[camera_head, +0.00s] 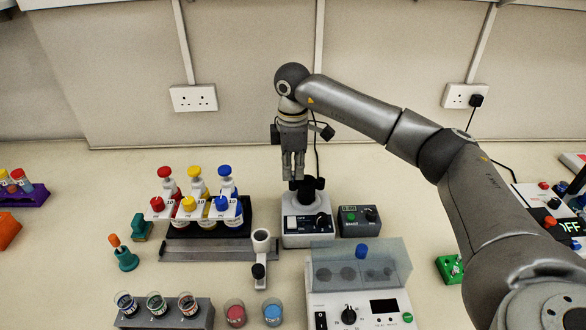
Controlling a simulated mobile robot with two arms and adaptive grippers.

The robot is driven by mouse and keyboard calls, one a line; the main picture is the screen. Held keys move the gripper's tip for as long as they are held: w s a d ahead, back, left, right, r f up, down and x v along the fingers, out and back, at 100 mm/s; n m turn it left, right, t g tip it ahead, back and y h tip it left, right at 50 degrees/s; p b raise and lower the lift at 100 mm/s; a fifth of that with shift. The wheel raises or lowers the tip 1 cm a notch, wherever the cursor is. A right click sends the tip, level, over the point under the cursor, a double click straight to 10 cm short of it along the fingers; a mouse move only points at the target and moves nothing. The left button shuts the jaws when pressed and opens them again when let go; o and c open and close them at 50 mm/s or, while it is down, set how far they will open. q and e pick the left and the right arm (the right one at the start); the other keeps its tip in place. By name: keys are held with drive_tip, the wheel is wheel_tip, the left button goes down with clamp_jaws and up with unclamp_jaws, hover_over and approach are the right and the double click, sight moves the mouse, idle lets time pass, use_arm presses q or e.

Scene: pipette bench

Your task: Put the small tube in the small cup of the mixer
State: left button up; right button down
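The mixer (305,225) is a small white and dark machine with a knob at mid-bench. Its black cup head (309,188) sits on top, partly behind my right gripper's fingertips. My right gripper (293,176) points straight down just above the mixer's head, slightly left of its middle. Its fingers are close together; I cannot make out whether a small tube is between them. A blue-capped tube (361,251) stands at the clear-lidded white device to the front right; I cannot tell whether it is the small tube. My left gripper is not in view.
Pipettes with red, yellow and blue tops stand in a rack (178,231) left of the mixer. A dark control box (360,220) stands right of it. The white device (361,303) with a clear lid is in front. Several cups stand at the front left.

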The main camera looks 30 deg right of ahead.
drive_tip(key=shift+f, duration=0.4)
drive_tip(key=c, duration=1.6)
unclamp_jaws()
drive_tip(key=shift+o, duration=0.2)
wheel_tip(320, 180, up, 12)
